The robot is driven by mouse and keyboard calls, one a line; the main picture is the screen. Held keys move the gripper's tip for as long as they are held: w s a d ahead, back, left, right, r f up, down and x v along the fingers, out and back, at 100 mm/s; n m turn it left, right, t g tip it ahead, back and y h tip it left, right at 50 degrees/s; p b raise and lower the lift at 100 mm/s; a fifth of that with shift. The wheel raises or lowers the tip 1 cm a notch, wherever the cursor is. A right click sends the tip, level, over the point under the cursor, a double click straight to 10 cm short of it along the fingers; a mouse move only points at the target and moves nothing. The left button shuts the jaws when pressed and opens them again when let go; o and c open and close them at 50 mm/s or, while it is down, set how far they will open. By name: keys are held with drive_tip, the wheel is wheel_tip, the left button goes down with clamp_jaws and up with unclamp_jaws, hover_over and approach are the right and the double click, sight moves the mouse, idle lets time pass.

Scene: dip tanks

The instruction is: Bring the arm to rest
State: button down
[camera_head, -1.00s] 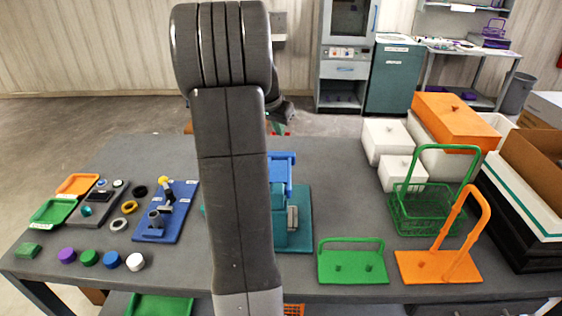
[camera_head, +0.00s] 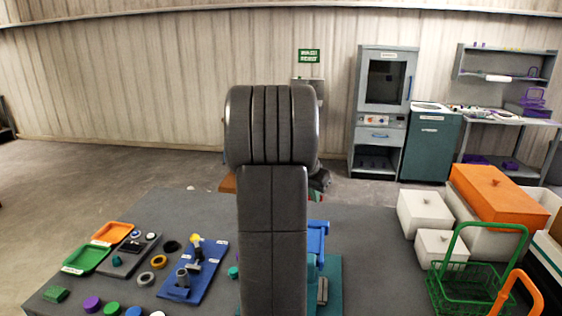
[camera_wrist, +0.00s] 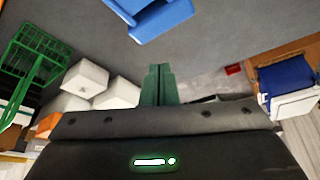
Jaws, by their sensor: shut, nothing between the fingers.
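My arm rises upright in the middle of the head view and hides part of the table behind it. My gripper (camera_wrist: 158,84) shows in the wrist view with its green fingers together and nothing between them. It is over the grey table (camera_wrist: 215,45), apart from the things on it. In the head view the gripper is mostly hidden behind my arm.
A blue and teal fixture (camera_head: 318,240) stands just right of my arm. White boxes (camera_head: 425,213), an orange-lidded tank (camera_head: 497,195) and a green basket (camera_head: 470,280) stand on the right. Trays and small parts, with a blue board (camera_head: 195,268), lie on the left.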

sight(315, 222)
wheel_tip(315, 222, down, 7)
drive_tip(key=b, duration=0.4)
drive_tip(key=shift+f, duration=0.2)
